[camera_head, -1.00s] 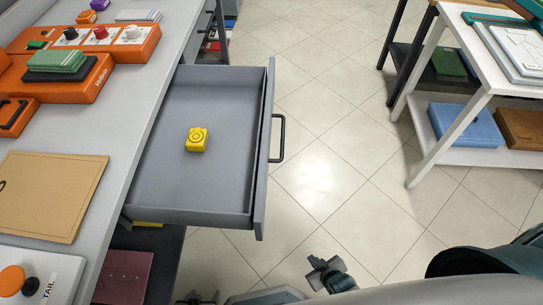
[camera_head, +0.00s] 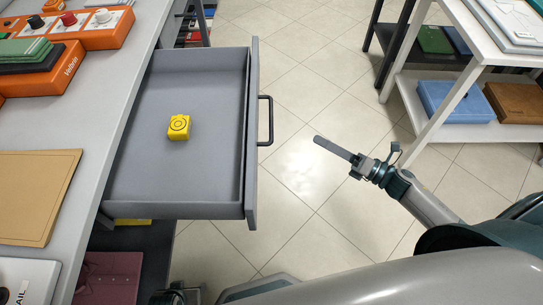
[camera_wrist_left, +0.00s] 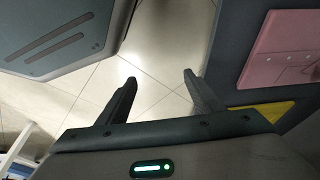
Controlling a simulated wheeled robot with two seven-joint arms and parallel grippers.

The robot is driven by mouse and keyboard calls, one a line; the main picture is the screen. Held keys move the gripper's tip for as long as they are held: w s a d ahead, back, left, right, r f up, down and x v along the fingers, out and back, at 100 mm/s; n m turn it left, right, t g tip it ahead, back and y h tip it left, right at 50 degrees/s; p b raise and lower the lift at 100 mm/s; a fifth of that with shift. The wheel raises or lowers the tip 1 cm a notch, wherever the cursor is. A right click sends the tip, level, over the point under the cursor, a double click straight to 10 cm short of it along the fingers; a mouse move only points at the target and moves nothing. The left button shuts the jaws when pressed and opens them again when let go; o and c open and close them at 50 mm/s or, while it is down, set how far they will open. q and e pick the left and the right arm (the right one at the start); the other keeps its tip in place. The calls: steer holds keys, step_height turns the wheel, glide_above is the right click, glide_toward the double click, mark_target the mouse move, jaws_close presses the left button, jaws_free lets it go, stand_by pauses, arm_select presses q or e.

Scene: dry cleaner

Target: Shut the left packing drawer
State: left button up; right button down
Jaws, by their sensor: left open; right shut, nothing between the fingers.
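The left packing drawer (camera_head: 125,195) is a grey drawer pulled well out from under the counter in the head view. A dark bar handle (camera_head: 268,120) is on its front panel (camera_head: 251,150). A yellow block (camera_head: 179,127) with a ring mark lies inside it. My right gripper (camera_head: 333,146) is shut and empty, to the right of the front panel and apart from the handle, above the floor. My left gripper (camera_wrist_left: 160,88) is open and empty in the left wrist view, pointing at floor tiles. In the head view it is hard to make out at the lower edge.
The counter (camera_head: 70,115) holds an orange machine (camera_head: 70,72) and a tan board (camera_head: 35,195). A maroon box (camera_head: 108,278) sits low beneath it and looks pink in the left wrist view (camera_wrist_left: 290,45). A white table (camera_head: 430,85) stands right. Floor between is clear.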

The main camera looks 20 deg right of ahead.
arm_select(q)
steer(key=r, duration=0.1)
steer(key=s+r+b, duration=0.1)
steer(key=a+r, duration=0.1)
steer(key=shift+s+r+g+b, duration=0.1)
steer(key=shift+s+g+b, duration=0.15)
steer(key=shift+g+b, duration=0.15)
arm_select(e)
steer(key=s+a+r+n+g+y, duration=0.3)
steer(key=s+r+n+g+y, duration=0.2)
steer(key=n, duration=1.2)
step_height(320, 180, up, 3)
steer(key=s+g, duration=0.2)
steer(key=g, duration=0.2)
steer(key=shift+s+a, duration=0.2)
steer(key=shift+s, duration=0.1)
steer(key=shift+a+f, duration=0.1)
steer(key=shift+a, duration=0.05)
arm_select(q)
step_height(320, 180, down, 10)
steer(key=s+a+p, duration=0.1)
steer(key=s+p, duration=0.1)
steer(key=p, duration=0.2)
steer(key=shift+s+f, duration=0.2)
steer(key=shift+s, duration=0.1)
arm_select(e)
steer(key=x, duration=1.3)
steer(key=shift+a, duration=0.35)
steer(key=shift+w, duration=0.15)
steer(key=shift+a, duration=0.15)
